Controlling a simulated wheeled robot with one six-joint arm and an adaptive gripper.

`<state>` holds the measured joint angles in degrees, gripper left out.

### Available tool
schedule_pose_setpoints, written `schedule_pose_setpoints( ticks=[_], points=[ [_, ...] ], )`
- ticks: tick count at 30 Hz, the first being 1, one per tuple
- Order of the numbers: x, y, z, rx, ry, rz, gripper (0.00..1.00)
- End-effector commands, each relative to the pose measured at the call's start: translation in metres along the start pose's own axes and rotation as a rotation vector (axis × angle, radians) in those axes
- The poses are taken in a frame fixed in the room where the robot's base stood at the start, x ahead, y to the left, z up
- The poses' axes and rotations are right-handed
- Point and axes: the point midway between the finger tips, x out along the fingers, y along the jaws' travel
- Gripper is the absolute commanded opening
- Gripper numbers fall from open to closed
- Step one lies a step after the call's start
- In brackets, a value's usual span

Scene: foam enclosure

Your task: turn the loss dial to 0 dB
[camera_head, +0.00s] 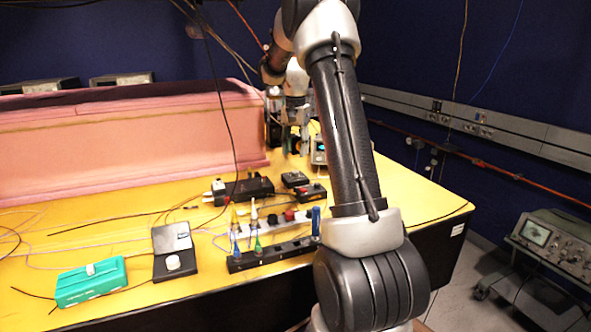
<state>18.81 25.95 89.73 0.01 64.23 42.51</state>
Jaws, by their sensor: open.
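No dial in the head view can be read as marked for loss or dB. A black box (180,237) with a sloped front at the front left carries a round white knob (172,262). My gripper (289,138) is at the far end of the table, beyond these boxes. It is open, small in view and partly hard to make out against dark equipment. It is well apart from both knobs.
The yellow table (130,215) holds loose cables. A pink foam wall (120,145) bounds the back left. My arm hides part of the right side. A trolley with an oscilloscope (553,238) stands right.

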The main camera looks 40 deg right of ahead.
Motion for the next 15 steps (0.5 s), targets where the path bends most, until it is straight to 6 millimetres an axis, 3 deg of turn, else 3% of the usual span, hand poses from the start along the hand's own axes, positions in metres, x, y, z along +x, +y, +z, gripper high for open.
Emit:
schedule_pose_setpoints(
  ticks=[5, 15],
  points=[
    [0.016, 0.0, 0.001, 0.028, -0.003, 0.003, 0.46],
    [0.069, 0.001, 0.001, 0.025, -0.002, 0.002, 0.46]
  ],
)
